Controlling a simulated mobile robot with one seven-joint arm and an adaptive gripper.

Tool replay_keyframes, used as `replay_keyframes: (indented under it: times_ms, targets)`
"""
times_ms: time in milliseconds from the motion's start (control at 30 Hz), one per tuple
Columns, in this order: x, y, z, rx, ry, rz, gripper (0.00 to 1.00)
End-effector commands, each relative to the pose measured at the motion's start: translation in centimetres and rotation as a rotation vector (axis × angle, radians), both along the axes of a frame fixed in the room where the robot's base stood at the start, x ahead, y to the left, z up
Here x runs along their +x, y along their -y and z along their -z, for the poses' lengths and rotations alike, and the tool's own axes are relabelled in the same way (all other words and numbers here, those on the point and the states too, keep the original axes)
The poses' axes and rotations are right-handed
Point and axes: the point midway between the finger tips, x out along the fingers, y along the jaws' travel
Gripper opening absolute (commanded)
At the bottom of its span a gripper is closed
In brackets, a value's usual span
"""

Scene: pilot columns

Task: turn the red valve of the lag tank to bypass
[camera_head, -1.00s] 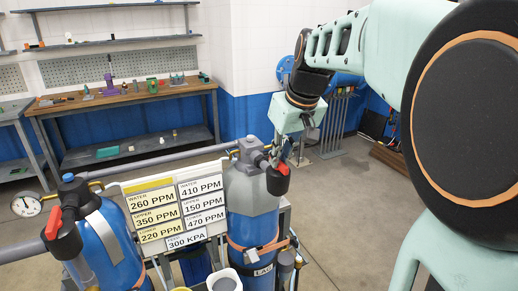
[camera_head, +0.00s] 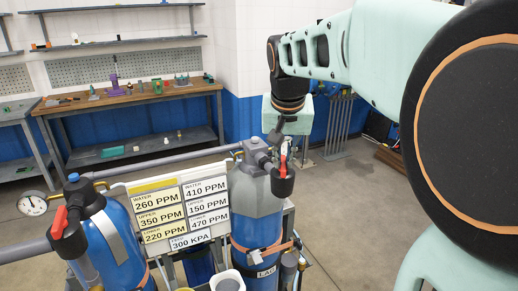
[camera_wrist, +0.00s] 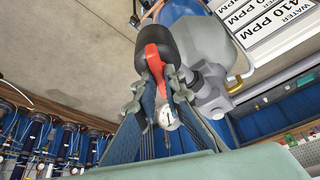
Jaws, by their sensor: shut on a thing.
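The lag tank (camera_head: 248,228) is a blue cylinder with a grey top and a LAG label, right of the sign board in the head view. Its red valve handle (camera_head: 284,164) sits on a black cap (camera_head: 283,183) at the tank's top right. In the wrist view the red handle (camera_wrist: 155,62) points from the black cap (camera_wrist: 155,50) down between my fingers. My gripper (camera_wrist: 158,100) is shut on the handle, a finger on each side. In the head view my gripper (camera_head: 281,140) comes at the handle from above and behind, its fingertips partly hidden.
A second blue tank (camera_head: 112,243) with its own red valve handle (camera_head: 59,221) stands at left. Between the tanks is a sign board (camera_head: 180,210) with PPM and KPA readings. A grey pipe (camera_head: 160,163) runs behind it.

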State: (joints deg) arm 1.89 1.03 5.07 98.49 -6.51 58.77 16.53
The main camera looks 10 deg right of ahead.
Motion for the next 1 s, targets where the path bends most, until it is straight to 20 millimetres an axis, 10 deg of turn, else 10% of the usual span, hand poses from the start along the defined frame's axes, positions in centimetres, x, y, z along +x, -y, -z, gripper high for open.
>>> replay_keyframes:
  times_ms: [1000]
  targets:
    - [0.43,-0.49,-0.19,0.001,0.003,0.912,0.00]
